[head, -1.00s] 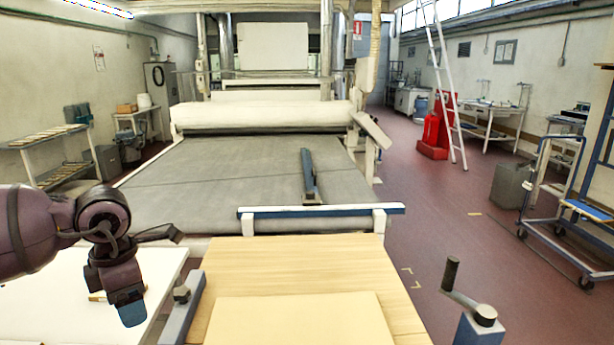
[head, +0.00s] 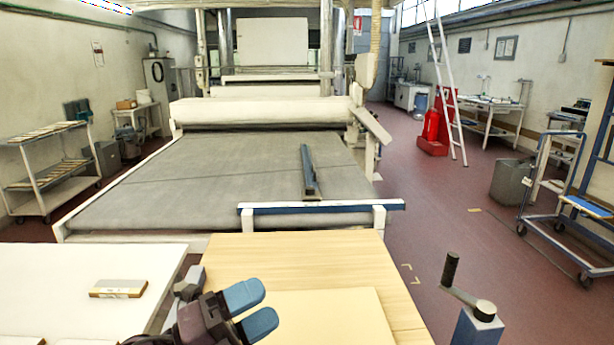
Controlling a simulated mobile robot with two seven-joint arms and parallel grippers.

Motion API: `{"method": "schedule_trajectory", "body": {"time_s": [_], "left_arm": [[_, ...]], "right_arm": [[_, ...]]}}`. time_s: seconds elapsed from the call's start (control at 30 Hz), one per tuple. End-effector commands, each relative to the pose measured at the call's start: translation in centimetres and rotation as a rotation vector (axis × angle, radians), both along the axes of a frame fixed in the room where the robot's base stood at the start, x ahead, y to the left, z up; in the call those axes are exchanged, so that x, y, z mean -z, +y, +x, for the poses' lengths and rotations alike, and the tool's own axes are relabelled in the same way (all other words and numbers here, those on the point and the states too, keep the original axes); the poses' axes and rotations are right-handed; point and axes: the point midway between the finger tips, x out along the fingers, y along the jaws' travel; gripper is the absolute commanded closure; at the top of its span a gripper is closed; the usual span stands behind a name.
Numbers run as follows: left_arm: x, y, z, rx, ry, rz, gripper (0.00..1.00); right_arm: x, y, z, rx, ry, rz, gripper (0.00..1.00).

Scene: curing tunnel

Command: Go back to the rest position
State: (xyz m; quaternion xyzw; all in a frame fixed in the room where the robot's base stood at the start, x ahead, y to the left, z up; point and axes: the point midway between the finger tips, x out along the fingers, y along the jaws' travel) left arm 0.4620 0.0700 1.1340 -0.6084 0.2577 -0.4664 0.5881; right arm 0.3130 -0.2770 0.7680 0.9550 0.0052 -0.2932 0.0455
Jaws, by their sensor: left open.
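My left gripper (head: 252,312) shows at the bottom of the head view, with its two blue fingertips apart and nothing between them. It is over the left part of the light wooden board (head: 225,256), beside a paler panel (head: 335,318) that lies on the board. Most of my left arm is out of the picture below. My right gripper does not show.
A white table (head: 80,262) at the left holds a small block (head: 118,288). A blue-and-white rail (head: 320,208) crosses behind the board, before the grey conveyor belt (head: 230,165). A crank handle (head: 470,297) stands at the right.

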Motion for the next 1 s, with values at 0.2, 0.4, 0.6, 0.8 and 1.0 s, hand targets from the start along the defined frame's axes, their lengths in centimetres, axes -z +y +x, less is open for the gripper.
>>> {"method": "schedule_trajectory", "body": {"time_s": [0.2, 0.4, 0.6, 0.8, 1.0], "left_arm": [[1.7, 5.3, 1.9, -0.363, 0.341, -0.336, 0.34], [7.0, 11.5, 1.5, -0.709, 0.697, -0.57, 0.34], [14.4, 16.9, -2.8, -1.048, 1.092, -0.734, 0.34], [20.3, 19.8, -9.4, -1.311, 1.446, -0.817, 0.34], [23.1, 20.6, -14.3, -1.454, 1.664, -0.842, 0.34]], "right_arm": [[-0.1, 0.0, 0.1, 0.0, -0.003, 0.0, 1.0], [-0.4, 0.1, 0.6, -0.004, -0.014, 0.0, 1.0], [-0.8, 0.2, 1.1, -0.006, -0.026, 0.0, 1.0], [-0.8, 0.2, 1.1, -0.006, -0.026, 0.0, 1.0], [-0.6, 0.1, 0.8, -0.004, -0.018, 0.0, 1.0]]}}
